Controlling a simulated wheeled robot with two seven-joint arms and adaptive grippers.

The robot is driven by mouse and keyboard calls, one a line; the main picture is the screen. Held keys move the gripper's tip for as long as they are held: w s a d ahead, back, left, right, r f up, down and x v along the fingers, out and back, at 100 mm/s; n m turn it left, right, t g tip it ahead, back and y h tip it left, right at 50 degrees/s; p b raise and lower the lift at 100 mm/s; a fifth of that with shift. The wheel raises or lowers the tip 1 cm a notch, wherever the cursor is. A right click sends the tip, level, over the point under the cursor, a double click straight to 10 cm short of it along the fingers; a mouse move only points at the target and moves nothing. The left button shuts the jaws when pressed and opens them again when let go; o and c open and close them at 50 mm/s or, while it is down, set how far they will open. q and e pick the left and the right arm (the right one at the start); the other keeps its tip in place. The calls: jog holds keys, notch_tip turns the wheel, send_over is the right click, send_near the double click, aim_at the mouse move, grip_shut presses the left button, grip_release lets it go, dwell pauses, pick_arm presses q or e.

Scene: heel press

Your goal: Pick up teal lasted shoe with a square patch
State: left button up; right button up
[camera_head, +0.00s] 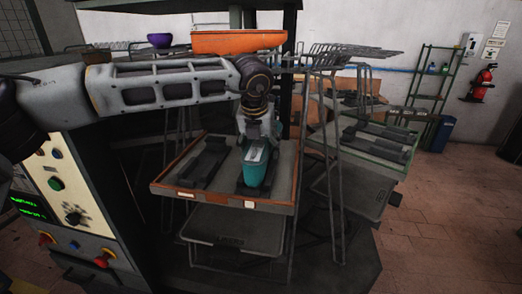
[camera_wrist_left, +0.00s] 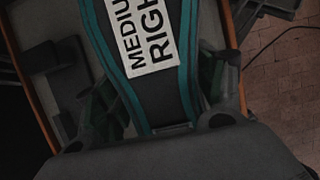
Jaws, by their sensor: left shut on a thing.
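The teal lasted shoe (camera_head: 255,176) is at the right side of the brown-rimmed tray (camera_head: 170,187) in the head view, over a dark holder. In the left wrist view the shoe (camera_wrist_left: 108,52) runs down the middle, dark with teal edges. A white patch (camera_wrist_left: 145,35) on it reads "MEDIUM" and "RIGHT". My left gripper (camera_wrist_left: 155,100) has a finger on each side of the shoe and is shut on it. In the head view this gripper (camera_head: 257,140) comes down from above. I cannot tell whether the shoe is clear of its holder. My right gripper is out of view.
An empty dark holder (camera_head: 205,160) lies beside the shoe in the tray. A green-rimmed tray (camera_head: 385,145) stands to the right. An orange bin (camera_head: 238,42) is behind my arm. A control panel (camera_head: 75,200) stands at left. The floor at right is clear.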

pick_arm(q)
jog(key=c, duration=0.4)
jog(key=shift+r, duration=0.1)
jog(key=shift+c, duration=0.2)
jog(key=shift+r, duration=0.15)
